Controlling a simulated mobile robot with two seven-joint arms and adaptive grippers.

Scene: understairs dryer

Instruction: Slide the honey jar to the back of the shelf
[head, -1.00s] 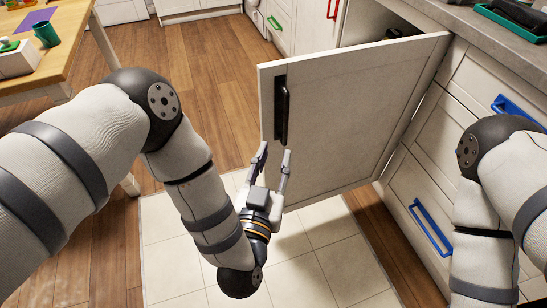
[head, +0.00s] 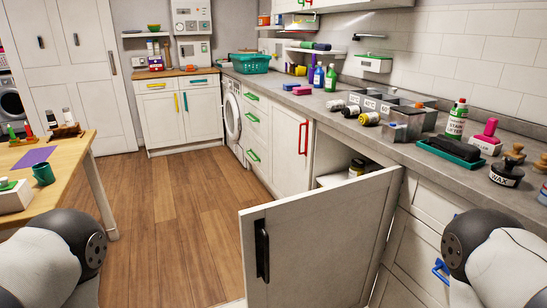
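A small jar (head: 357,166) with a pale label and dark lid stands on the white shelf (head: 331,180) inside the open cabinet under the counter. It may be the honey jar, but it is too small to be sure. The top edge of the open cabinet door (head: 318,240) hides the lower part of the opening. The door stands swung out toward me, with its black handle (head: 263,250) facing me. Both my grippers are out of view; only upper parts of my arms show at the lower left and lower right.
The grey counter (head: 300,102) above holds bottles, tipped jars, grey bins and a green tray (head: 449,151). A wooden table (head: 75,155) stands at the left. The wooden floor (head: 180,215) between is clear.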

